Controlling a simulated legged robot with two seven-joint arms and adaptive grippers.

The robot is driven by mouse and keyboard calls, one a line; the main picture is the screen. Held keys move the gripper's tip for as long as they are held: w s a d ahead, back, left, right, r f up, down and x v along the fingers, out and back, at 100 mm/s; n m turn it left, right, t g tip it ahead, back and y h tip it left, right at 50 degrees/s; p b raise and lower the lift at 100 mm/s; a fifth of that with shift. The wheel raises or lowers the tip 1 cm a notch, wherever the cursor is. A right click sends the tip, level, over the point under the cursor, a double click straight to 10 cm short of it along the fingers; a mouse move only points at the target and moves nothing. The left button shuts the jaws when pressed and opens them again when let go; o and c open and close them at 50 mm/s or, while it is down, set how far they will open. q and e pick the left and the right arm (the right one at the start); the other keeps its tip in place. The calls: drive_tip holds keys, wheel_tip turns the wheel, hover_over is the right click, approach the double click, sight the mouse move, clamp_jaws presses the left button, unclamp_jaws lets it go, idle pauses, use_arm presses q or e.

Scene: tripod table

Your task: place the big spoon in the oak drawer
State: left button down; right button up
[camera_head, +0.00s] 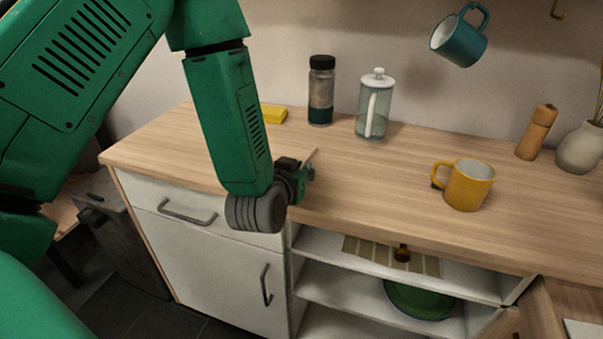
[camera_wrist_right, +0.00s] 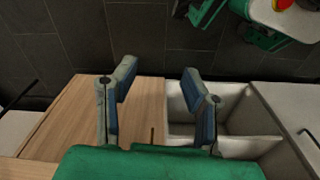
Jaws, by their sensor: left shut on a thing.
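My left gripper (camera_head: 303,183) is in the head view, low over the front edge of the worktop, left of the yellow mug. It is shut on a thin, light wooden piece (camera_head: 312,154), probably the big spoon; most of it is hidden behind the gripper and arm. My right gripper (camera_wrist_right: 158,78) shows in the right wrist view with its two fingers wide apart and nothing between them. Below it are a wooden surface (camera_wrist_right: 75,115) and an open white compartment (camera_wrist_right: 245,108) with a divider. I cannot tell whether this is the oak drawer.
The worktop (camera_head: 370,185) holds a yellow mug (camera_head: 468,185), a glass press (camera_head: 373,105), a dark-lidded jar (camera_head: 321,90), a yellow block (camera_head: 273,114), a wooden mill (camera_head: 537,132) and a vase (camera_head: 580,147). A teal mug (camera_head: 460,42) hangs above. An open shelf holds a green bowl (camera_head: 418,302).

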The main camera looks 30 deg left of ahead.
use_arm(q)
drive_tip(key=shift+d+f, duration=0.1)
drive_tip(key=shift+f, duration=0.2)
drive_tip(key=shift+d+r, duration=0.1)
drive_tip(key=c, duration=2.1)
unclamp_jaws()
drive_tip(key=shift+f, duration=0.3)
drive_tip(key=o, duration=0.5)
drive_tip(key=shift+c, duration=0.2)
